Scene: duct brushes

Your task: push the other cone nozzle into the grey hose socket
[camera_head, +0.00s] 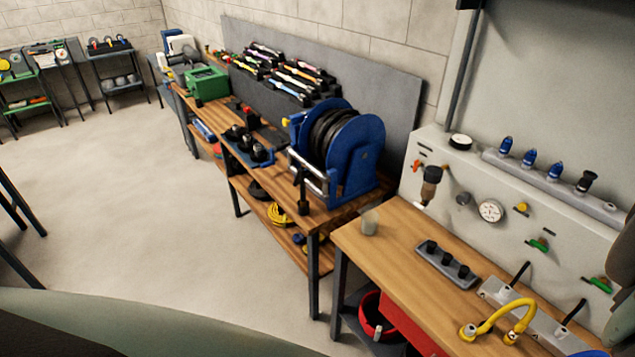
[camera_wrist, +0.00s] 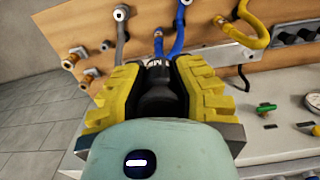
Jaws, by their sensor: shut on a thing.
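My gripper (camera_wrist: 157,95) is shut on a black nozzle (camera_wrist: 157,88), held between its yellow ribbed fingers in the wrist view. The fingers hide the nozzle's sides, and its tip is hard to make out against the hoses behind. A grey hose (camera_wrist: 119,36) with a pale, ring-like open end (camera_wrist: 121,13) shows up and left of the nozzle, apart from it. The gripper is not clearly visible in the head view. A dark nozzle (camera_head: 586,182) stands on the wall shelf at the right in the head view.
Blue hoses (camera_wrist: 180,30) and a yellow hose (camera_wrist: 250,38) are close to the gripper. Brass fittings (camera_wrist: 78,54) line the left side of the wood surface.

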